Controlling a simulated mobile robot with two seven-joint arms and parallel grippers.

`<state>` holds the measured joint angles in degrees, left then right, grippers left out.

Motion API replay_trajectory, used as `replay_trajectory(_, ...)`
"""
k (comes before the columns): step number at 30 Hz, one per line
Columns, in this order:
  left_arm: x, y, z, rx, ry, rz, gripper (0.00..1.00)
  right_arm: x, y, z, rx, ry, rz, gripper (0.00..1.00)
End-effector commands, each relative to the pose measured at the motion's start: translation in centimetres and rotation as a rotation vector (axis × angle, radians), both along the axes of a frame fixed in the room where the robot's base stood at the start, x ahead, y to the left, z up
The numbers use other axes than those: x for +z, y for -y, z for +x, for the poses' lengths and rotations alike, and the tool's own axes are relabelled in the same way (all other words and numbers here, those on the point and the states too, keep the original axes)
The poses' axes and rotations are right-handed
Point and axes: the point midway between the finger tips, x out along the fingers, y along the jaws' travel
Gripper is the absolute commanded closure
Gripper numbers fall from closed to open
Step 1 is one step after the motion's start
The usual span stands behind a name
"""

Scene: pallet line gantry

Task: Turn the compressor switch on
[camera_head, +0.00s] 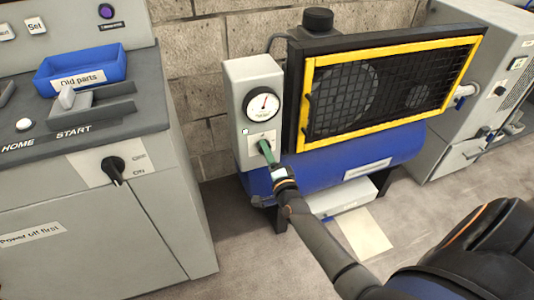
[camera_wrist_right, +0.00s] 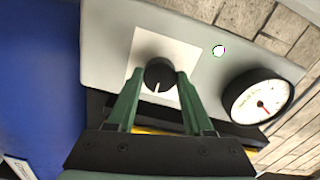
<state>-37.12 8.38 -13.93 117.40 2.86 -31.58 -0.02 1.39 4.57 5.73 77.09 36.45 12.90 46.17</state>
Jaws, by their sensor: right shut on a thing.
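The compressor switch is a round black knob (camera_wrist_right: 159,72) with a white pointer mark, set on a white plate on the grey control box (camera_head: 240,78). My right gripper (camera_head: 266,148) reaches the lower part of this box, under the pressure gauge (camera_head: 262,104). In the right wrist view, its green fingers (camera_wrist_right: 160,80) stand on both sides of the knob and are shut on it. The pointer mark lies between the fingers. In the head view the gripper hides the knob. The compressor's blue tank (camera_head: 335,168) lies behind my right wrist. My left gripper is not in view.
A yellow-framed guard grille (camera_head: 390,85) stands right of the control box. A grey cabinet (camera_head: 480,60) is at far right.

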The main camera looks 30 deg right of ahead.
Motion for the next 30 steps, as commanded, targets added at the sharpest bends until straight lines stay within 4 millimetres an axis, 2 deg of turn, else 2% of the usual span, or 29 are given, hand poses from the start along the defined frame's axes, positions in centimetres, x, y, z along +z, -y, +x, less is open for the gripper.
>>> replay_trajectory(18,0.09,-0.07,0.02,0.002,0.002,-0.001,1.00,0.26,0.08,0.10,-0.001,0.015,0.040,1.00)
replay_trajectory(19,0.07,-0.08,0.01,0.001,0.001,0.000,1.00,0.26,0.08,0.10,-0.001,0.015,0.039,0.45)
replay_trajectory(26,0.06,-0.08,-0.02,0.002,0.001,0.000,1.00,0.14,0.05,0.06,-0.001,0.011,0.037,0.19)
replay_trajectory(30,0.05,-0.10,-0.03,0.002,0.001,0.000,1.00,0.08,0.03,0.03,-0.001,0.010,0.037,0.19)
